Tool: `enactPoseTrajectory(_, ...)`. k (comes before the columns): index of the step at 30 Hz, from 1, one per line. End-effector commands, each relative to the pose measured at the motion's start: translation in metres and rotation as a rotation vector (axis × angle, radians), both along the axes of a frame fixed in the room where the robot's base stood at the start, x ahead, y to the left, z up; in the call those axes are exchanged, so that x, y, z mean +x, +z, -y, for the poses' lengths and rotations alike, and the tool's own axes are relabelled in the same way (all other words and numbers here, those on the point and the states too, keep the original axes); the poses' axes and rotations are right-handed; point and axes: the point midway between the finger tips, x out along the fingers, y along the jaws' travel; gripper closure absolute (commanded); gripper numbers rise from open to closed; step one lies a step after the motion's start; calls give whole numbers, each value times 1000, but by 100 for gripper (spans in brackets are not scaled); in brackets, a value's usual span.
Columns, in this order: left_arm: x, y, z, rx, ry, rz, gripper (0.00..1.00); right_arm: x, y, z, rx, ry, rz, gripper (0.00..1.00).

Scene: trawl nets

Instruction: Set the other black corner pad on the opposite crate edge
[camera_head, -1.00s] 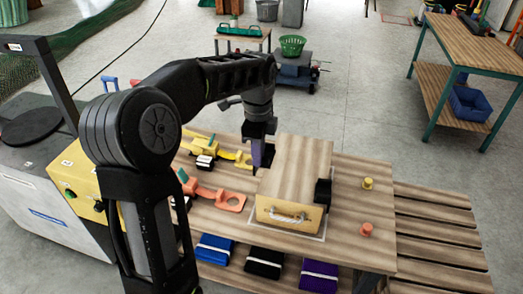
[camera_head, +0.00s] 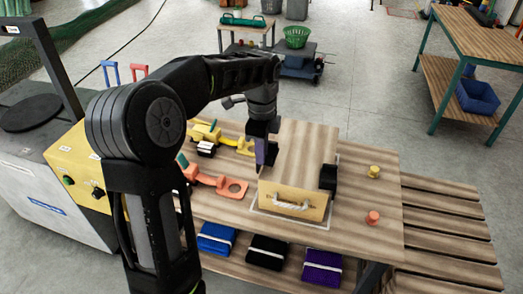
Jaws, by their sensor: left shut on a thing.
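The wooden crate (camera_head: 300,150), with a rope handle on its front, stands on the table. One black corner pad (camera_head: 328,179) sits on its right edge. My left gripper (camera_head: 266,153) is at the crate's upper left edge, opposite that pad. It is shut on the other black corner pad, which is mostly hidden by the fingers and cannot be told apart from them clearly. I cannot tell whether this pad touches the crate. My right gripper is out of view.
Orange (camera_head: 216,182) and yellow (camera_head: 236,144) tools lie left of the crate. A yellow peg (camera_head: 374,171) and an orange peg (camera_head: 372,218) stand to its right. Blue (camera_head: 216,238), black (camera_head: 267,252) and purple (camera_head: 322,267) strapped bundles lie below the table's front edge.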

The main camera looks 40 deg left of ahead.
Motion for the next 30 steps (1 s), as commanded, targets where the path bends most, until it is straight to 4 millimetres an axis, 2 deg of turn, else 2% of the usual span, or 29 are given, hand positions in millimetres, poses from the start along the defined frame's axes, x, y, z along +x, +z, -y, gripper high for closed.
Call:
enactPoseTrajectory(3,0,-13,0,0,0,-1,100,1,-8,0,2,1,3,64)
enactPoseTrajectory(12,0,-35,0,1,0,0,100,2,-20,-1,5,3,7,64)
enactPoseTrajectory(28,0,-42,1,1,0,-1,100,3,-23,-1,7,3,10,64)
enactPoseTrajectory(29,0,-42,1,1,0,-1,88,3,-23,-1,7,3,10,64)
enactPoseTrajectory(30,0,-42,1,1,0,0,85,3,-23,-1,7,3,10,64)
